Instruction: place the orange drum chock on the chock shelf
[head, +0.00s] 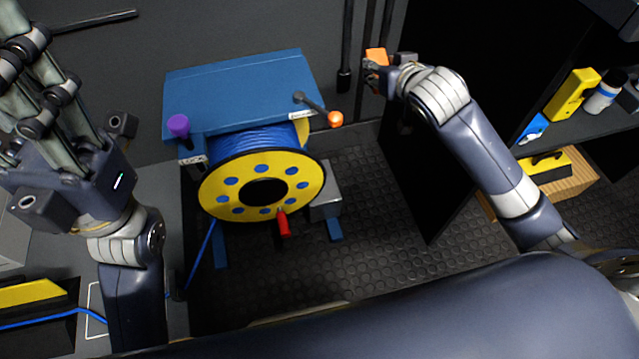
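The orange drum chock (376,56) is at the tip of my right gripper (378,71), held up in front of the dark wall, right of the blue reel stand. The fingers appear closed around it, and they partly hide it. My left gripper (25,75) is large in the upper left, close to the camera. Its fingers point up and its tips run to the frame edge, so its opening is unclear; I see nothing in it. A dark shelf (540,148) is at the right; I cannot tell whether it is the chock shelf.
A blue stand (240,85) carries a yellow cable drum (225,200) with a red handle (284,224), a purple knob (178,125) and an orange-ended lever (335,119). The right shelf holds a yellow device (572,95) and a white bottle (603,97). Dark studded floor lies open between.

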